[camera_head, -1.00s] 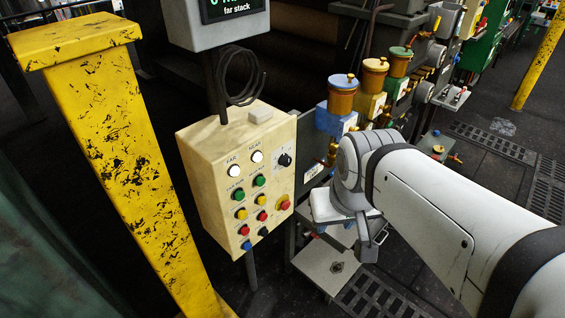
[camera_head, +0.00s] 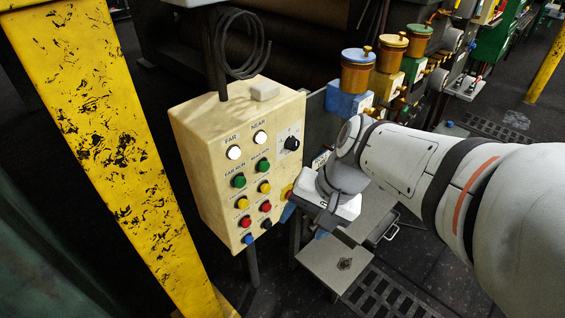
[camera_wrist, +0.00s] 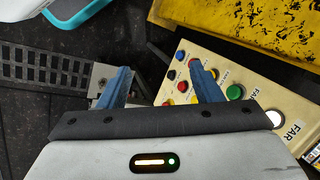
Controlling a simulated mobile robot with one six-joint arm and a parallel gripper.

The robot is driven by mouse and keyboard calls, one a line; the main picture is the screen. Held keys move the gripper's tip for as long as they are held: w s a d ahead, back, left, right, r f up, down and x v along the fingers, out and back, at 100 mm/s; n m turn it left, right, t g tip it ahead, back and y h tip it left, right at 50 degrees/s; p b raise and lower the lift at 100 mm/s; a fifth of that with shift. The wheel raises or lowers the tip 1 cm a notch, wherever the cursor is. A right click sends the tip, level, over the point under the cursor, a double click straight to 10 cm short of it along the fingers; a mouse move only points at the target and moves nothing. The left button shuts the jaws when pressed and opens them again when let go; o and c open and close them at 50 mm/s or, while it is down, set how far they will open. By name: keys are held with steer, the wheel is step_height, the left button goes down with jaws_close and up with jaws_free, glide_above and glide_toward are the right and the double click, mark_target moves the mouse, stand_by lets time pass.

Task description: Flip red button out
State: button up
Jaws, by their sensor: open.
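A cream control box (camera_head: 205,190) carries the buttons. Two small red buttons, a left one (camera_head: 246,222) and a right one (camera_head: 265,206), sit low on its face. A larger round yellow-based button (camera_head: 287,191) is at the box's right edge, mostly hidden by my gripper; its red part is hardly visible. My gripper (camera_head: 304,218) is beside the right edge of the box, apart from the small red buttons. In the wrist view my gripper (camera_wrist: 161,78) has its two blue fingers spread with nothing held between them. The box (camera_wrist: 275,97) shows behind the right finger.
A yellow scuffed post (camera_head: 120,140) stands left of the box. Green (camera_head: 238,181), yellow (camera_head: 243,203), blue (camera_head: 248,239) and black buttons crowd around the red ones. Copper-coloured pots (camera_head: 357,72) stand behind my arm. A grey plate (camera_head: 335,262) lies below my gripper.

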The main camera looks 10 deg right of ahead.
steer(key=w+a+f+m+t+y+b, duration=0.1)
steer(key=w+f+m+t+y+b, duration=0.1)
steer(key=w+f+m+y+b, duration=0.5)
steer(key=w+a+f+m+t+y+b, duration=0.15)
steer(key=w+f+m+b, duration=0.3)
steer(key=f+b, duration=0.55)
steer(key=w+d+f+m+t+h+b, duration=0.2)
steer(key=w+d+f+m+t+b, duration=0.8)
steer(key=d+m+b, duration=0.15)
steer(key=x, duration=0.8)
steer(key=shift+r+m+b, duration=0.15)
steer(key=shift+m+b, duration=0.2)
steer(key=shift+m, duration=0.05)
steer(key=shift+a, duration=0.1)
jaws_close()
